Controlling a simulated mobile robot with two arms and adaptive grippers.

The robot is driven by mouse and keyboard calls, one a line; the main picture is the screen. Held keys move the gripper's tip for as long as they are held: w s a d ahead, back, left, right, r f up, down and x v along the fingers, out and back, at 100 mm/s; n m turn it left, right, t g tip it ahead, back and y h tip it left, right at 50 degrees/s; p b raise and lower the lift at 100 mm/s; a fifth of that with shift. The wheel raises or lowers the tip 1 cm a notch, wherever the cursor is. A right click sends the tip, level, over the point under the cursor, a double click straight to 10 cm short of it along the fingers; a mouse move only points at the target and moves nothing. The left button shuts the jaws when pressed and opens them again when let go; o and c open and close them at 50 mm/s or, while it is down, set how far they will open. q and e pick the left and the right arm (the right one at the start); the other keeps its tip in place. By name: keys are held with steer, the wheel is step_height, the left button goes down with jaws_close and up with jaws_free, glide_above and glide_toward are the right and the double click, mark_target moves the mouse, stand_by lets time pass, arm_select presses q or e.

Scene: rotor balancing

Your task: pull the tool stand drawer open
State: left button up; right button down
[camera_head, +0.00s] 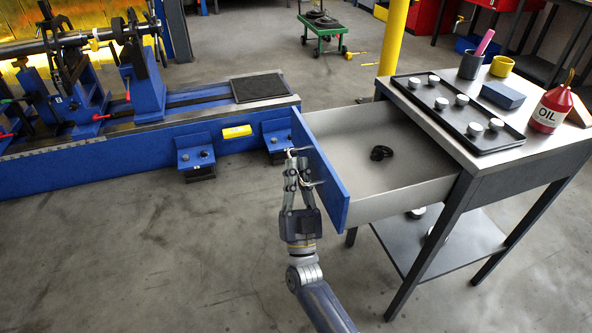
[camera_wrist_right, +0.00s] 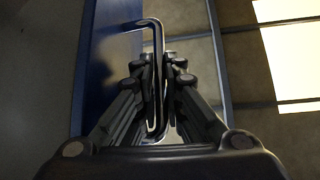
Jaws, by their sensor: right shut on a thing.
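The tool stand (camera_head: 475,168) is a grey metal table at the right. Its drawer (camera_head: 385,195) is pulled far out to the left, and its blue front (camera_head: 322,172) faces left. My right gripper (camera_head: 297,160) is at the blue front, shut on the drawer's bar handle (camera_head: 308,184). In the right wrist view the metal handle (camera_wrist_right: 157,45) runs between the fingers (camera_wrist_right: 160,85), beside the blue front (camera_wrist_right: 108,60). My left gripper is out of view.
The blue balancing machine (camera_head: 90,160) stands at the left, its end close to the drawer front. On the stand are a tray (camera_head: 460,118) with several weights, a red oil bottle (camera_head: 550,108), a blue box (camera_head: 502,95) and cups (camera_head: 470,66). Floor in front is clear.

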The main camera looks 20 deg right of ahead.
steer(key=shift+f, duration=0.15)
steer(key=c, duration=2)
jaws_free()
steer(key=shift+o, duration=0.2)
steer(key=v, duration=1.2)
